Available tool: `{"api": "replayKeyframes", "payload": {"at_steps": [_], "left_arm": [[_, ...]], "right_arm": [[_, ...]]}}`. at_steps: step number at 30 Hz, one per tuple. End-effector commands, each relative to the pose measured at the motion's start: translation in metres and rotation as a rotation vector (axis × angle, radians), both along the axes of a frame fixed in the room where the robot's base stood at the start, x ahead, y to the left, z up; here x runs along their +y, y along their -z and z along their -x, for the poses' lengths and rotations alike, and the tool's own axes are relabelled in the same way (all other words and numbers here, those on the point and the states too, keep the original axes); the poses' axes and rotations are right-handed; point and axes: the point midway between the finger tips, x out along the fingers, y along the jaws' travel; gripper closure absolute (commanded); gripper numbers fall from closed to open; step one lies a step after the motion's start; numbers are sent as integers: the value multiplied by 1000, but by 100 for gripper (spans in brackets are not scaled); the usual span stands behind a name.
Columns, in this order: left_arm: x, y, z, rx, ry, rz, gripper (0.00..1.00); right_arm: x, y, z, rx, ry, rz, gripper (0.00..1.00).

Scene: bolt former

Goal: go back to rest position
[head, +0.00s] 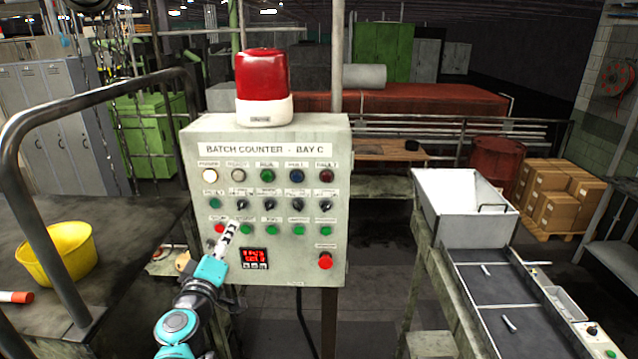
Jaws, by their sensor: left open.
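My left gripper (228,236) is in front of the lower left of the grey control panel (335,190) labelled "BATCH COUNTER - BAY C". Its fingers point up beside the red and green buttons of the bottom row; I cannot tell whether they touch the panel. It holds nothing that I can see. Just right of and below the fingers is a small display (254,257) with red digits. A red beacon (262,75) stands on top of the panel. My right gripper is not in view.
At left, a cart (110,235) with a tubular rail carries a yellow bucket (62,252). At right, a white hopper (465,210) stands above a conveyor (510,295) with a few small parts. Cardboard boxes (548,190) and a rusty drum (497,160) are behind. Floor shows between panel and conveyor.

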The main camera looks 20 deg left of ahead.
Motion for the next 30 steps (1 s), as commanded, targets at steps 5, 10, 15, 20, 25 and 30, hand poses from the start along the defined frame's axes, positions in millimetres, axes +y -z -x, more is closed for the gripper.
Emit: {"api": "replayKeyframes", "payload": {"at_steps": [5, 10, 15, 20, 25, 30], "left_arm": [[-30, 29, -1, 38, 78, -56, 55], [-113, 119, 11, 184, 303, -222, 55], [-182, 234, 48, 405, 525, -414, 55], [-208, 345, 100, 648, 661, -601, 55], [-200, 423, 145, 863, 702, -762, 55], [-187, 449, 165, 965, 693, -841, 55]], "right_arm": [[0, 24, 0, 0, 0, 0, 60], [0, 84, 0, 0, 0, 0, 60], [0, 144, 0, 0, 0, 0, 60], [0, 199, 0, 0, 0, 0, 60], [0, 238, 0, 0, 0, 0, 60], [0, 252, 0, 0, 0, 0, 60]]}}
